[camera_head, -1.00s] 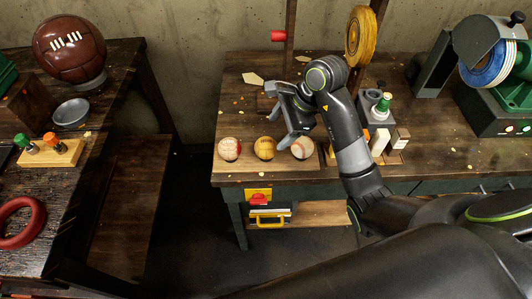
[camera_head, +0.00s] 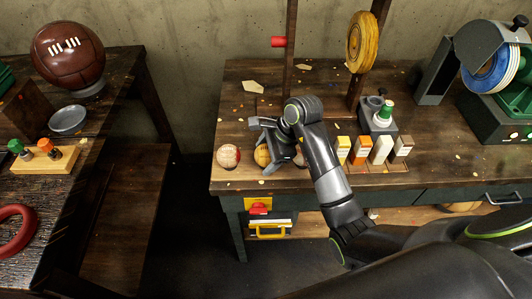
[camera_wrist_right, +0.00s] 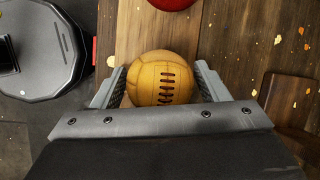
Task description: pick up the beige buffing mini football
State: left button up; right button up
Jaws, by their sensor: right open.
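The tan-yellow mini football (camera_head: 262,156) with brown lacing sits on the workbench near its front edge, in the middle of a row of three small balls. In the right wrist view the ball (camera_wrist_right: 160,84) lies between the two fingers of my right gripper (camera_wrist_right: 161,70). The fingers are open, one on each side, with small gaps seeming to show. In the head view my right gripper (camera_head: 262,147) is over the ball and hides part of it. My left gripper is not in view.
A yellow buffing wheel (camera_head: 362,42) stands behind.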

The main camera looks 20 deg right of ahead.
aim_at(263, 147)
jog(key=c, duration=0.6)
notch_tip(263, 147, up, 4)
jog(key=shift+w+r+b, duration=0.1)
jog(key=shift+r+b, duration=0.15)
jog(key=shift+b, duration=0.1)
notch_tip(263, 147, up, 4)
jog(key=shift+f+p, duration=0.2)
jog(key=shift+p, duration=1.05)
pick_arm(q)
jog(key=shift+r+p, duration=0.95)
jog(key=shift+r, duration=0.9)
pick_arm(e)
jog(key=shift+r, duration=0.95)
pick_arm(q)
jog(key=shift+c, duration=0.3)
